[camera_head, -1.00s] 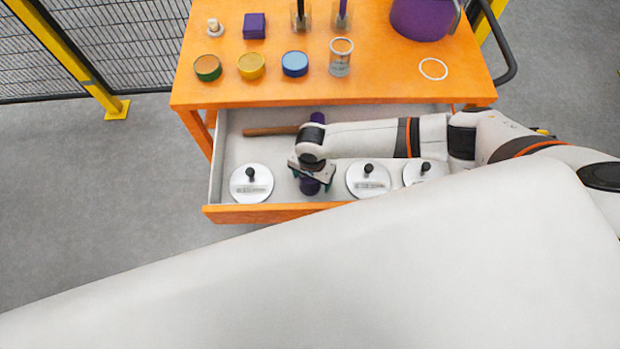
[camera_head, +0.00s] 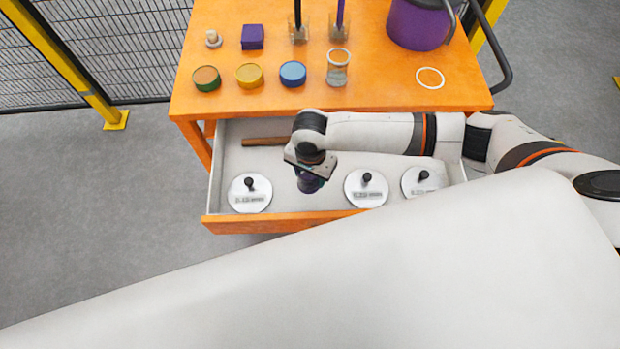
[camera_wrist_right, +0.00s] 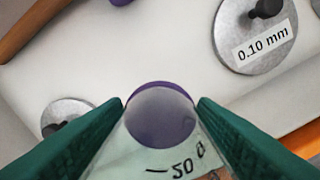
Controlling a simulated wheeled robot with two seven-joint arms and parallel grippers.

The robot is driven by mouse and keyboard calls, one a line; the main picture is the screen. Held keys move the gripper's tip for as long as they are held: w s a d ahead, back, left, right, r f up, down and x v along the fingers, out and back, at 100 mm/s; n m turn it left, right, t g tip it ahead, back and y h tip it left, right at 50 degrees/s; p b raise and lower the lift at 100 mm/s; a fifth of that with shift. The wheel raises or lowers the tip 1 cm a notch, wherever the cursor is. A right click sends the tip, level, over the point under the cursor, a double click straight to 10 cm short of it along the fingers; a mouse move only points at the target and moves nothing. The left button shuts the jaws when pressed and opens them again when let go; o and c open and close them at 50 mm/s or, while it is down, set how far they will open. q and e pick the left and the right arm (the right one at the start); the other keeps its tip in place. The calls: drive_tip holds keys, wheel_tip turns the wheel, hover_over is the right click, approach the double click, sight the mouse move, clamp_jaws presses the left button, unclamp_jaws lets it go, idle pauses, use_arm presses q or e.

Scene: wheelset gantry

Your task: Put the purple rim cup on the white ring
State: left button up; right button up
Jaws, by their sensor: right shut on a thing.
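The purple rim cup (camera_wrist_right: 162,118) is a clear cup with a purple end and a scale marking that shows in the right wrist view. My right gripper (camera_head: 308,172) is shut on it, with one green finger on each side in the right wrist view. The white ring (camera_head: 430,69) lies flat and empty on the right part of the orange tabletop. My left gripper is not in view.
The open drawer (camera_head: 215,180) holds several round metal discs with black knobs and a brown handle (camera_head: 265,141). The table around the ring is clear.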

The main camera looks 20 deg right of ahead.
wheel_tip(320, 180, up, 2)
drive_tip(key=s+d+r+n, duration=0.1)
drive_tip(key=d+r+n, duration=0.2)
drive_tip(key=r, duration=0.7)
drive_tip(key=s+d+r+n, duration=0.1)
drive_tip(key=d+r+n, duration=0.3)
drive_tip(key=r, duration=0.6)
drive_tip(key=shift+s+r+n, duration=0.4)
drive_tip(key=shift+n, duration=0.7)
